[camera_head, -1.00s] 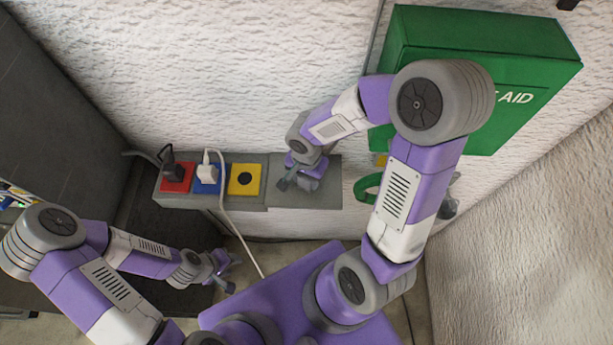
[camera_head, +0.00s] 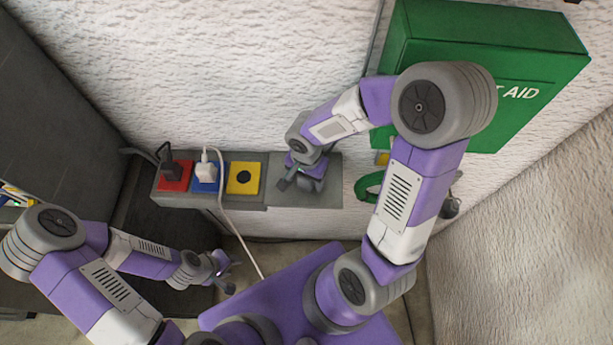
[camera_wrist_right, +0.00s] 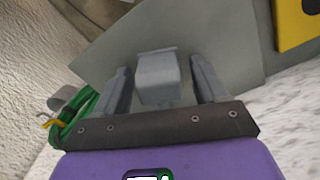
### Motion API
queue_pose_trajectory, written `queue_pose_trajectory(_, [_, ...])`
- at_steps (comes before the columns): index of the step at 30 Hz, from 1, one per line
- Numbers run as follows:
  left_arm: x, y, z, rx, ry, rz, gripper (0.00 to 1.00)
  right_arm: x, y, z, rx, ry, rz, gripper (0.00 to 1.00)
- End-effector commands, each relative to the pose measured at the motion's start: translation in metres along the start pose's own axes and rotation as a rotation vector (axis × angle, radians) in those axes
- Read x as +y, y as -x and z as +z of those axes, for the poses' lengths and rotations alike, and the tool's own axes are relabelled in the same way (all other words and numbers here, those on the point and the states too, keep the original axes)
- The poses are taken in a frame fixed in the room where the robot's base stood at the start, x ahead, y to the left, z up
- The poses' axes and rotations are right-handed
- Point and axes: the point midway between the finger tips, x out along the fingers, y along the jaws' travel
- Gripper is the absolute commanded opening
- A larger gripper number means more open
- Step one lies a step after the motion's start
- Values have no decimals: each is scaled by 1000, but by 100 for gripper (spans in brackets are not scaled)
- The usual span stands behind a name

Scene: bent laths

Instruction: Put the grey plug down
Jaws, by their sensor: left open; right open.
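The grey plug (camera_wrist_right: 157,75) is a light grey block in the right wrist view. It stands between the two fingers of my right gripper (camera_wrist_right: 160,88), with a gap showing on each side, over the bare grey end of the ledge (camera_wrist_right: 215,55). Whether its underside touches the ledge is hidden. In the head view my right gripper (camera_head: 298,183) is open, low over the right end of the ledge (camera_head: 325,195), and I cannot make out the plug there. My left gripper (camera_head: 224,270) is open and empty at the lower left, away from the ledge.
Left of my right gripper are a yellow socket (camera_head: 244,178), a blue socket with a white plug (camera_head: 206,172) and a red socket with a black plug (camera_head: 172,168). A green first aid box (camera_head: 480,40) hangs at the upper right. A green ring (camera_head: 367,187) is right of the ledge.

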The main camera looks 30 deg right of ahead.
Motion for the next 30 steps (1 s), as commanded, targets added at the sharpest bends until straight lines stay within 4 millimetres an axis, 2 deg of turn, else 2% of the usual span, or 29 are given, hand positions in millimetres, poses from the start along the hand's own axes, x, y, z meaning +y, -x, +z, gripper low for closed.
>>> queue_pose_trajectory(8, [7, 19, 1, 0, 0, 0, 43, 0, 16, 0, -1, -1, 1, 72])
queue_pose_trajectory(15, [10, 27, 1, 0, 0, 0, 43, -1, 73, -1, 5, -2, -7, 72])
queue_pose_trajectory(21, [11, 31, 1, 0, 0, 0, 43, -1, 111, -1, 3, 0, -4, 72])
queue_pose_trajectory(25, [12, 32, 1, 0, 0, 0, 43, -1, 125, 0, 2, 1, -2, 72])
queue_pose_trajectory(30, [12, 32, 1, 0, 0, 0, 43, 0, 132, 0, 0, 0, 0, 72])
